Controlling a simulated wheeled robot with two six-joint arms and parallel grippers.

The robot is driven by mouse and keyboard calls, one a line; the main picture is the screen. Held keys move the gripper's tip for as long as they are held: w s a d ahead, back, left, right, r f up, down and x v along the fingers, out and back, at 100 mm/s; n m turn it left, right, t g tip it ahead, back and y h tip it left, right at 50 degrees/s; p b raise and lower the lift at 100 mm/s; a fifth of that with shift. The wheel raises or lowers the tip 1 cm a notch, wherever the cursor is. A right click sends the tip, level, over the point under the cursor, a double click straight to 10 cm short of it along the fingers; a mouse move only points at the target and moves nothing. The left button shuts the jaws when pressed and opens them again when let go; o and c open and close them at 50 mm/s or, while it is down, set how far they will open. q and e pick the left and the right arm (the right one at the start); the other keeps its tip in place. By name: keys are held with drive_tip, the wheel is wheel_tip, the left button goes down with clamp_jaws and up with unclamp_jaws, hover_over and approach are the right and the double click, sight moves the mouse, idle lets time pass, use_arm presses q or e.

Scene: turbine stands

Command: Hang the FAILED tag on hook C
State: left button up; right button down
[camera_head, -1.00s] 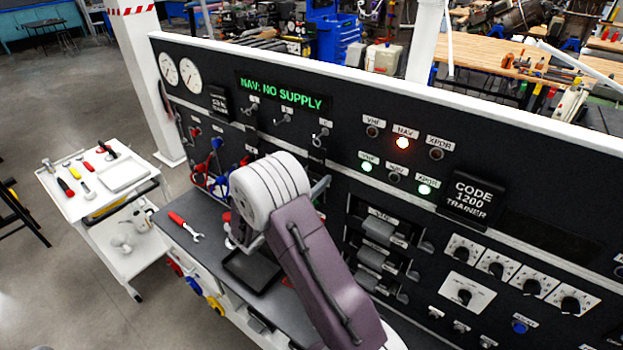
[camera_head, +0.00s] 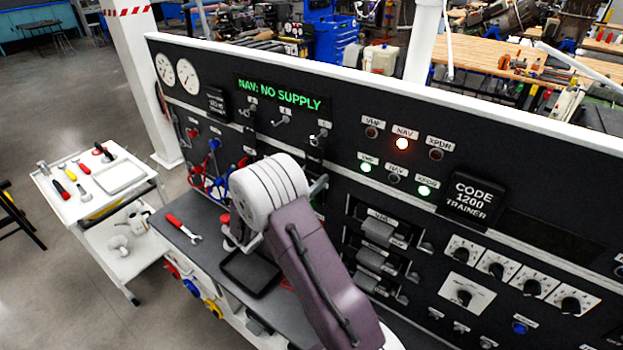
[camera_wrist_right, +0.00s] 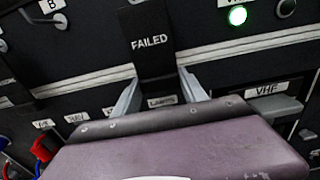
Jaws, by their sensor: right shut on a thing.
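The black FAILED tag (camera_wrist_right: 150,42) is upright between the fingers of my right gripper (camera_wrist_right: 160,92), which is shut on its lower part. In the head view, hook C (camera_head: 318,136) sticks out of the black panel, just above my right gripper (camera_head: 318,187). My forearm and wrist hide most of that gripper and the tag there. Hook B (camera_head: 283,119) is left of hook C. My left gripper is not in view.
The black panel (camera_head: 345,115) stands close behind my right gripper, with switches and cables around it. A grey bench ledge (camera_head: 190,222) below carries a red screwdriver-like tool (camera_head: 183,228) and a dark tray (camera_head: 250,272). A white trolley (camera_head: 75,210) stands at left.

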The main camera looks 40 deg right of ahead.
drive_tip(key=shift+d, duration=0.1)
idle(0.3)
drive_tip(key=shift+c, duration=1.9)
unclamp_jaws()
drive_tip(key=v, duration=0.7)
